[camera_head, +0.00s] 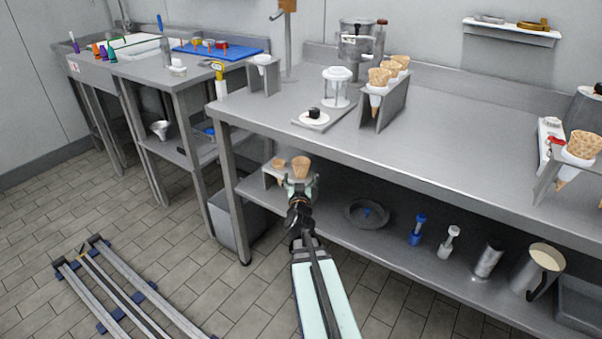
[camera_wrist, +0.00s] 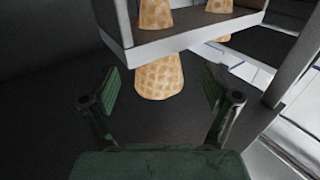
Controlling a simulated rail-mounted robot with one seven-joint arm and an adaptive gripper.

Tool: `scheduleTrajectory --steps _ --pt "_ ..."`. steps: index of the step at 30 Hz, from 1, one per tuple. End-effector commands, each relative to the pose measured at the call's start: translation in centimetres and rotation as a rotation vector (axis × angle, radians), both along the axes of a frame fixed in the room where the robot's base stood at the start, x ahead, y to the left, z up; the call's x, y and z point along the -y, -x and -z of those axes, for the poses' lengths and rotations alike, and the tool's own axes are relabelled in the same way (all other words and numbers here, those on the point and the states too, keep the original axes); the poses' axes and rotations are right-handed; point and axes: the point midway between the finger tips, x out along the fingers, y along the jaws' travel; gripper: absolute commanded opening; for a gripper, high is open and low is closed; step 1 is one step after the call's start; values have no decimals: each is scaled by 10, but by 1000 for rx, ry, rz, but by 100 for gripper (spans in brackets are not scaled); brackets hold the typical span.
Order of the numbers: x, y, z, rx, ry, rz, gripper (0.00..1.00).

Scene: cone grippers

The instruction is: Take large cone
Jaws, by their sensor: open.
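The large waffle cone (camera_head: 301,166) sits in a small metal holder (camera_head: 268,179) on the lower shelf under the long table. A smaller cone (camera_head: 279,163) stands to its left in the same holder. My gripper (camera_head: 299,189) is at the holder, just in front of the large cone. In the wrist view, the large cone's wide part (camera_wrist: 160,80) shows beyond and between the open fingers of my gripper (camera_wrist: 161,85). The holder plate (camera_wrist: 195,36) crosses above it, and its narrower part shows on the plate's other side. Nothing is held.
A dark grey plate (camera_head: 352,212), blue and white tools, a metal cup and a pitcher (camera_head: 538,268) stand further right on the shelf. The tabletop edge (camera_head: 330,155) overhangs this space. Other cones (camera_head: 380,78) stand in a holder on top.

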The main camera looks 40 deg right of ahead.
Motion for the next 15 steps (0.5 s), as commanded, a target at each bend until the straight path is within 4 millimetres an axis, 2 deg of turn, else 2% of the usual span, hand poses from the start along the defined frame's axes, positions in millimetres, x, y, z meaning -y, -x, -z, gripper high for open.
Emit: scheduleTrajectory --steps 9,15 --pt "29 -31 1 1 0 1 87" --pt "33 -36 0 1 -1 0 87"
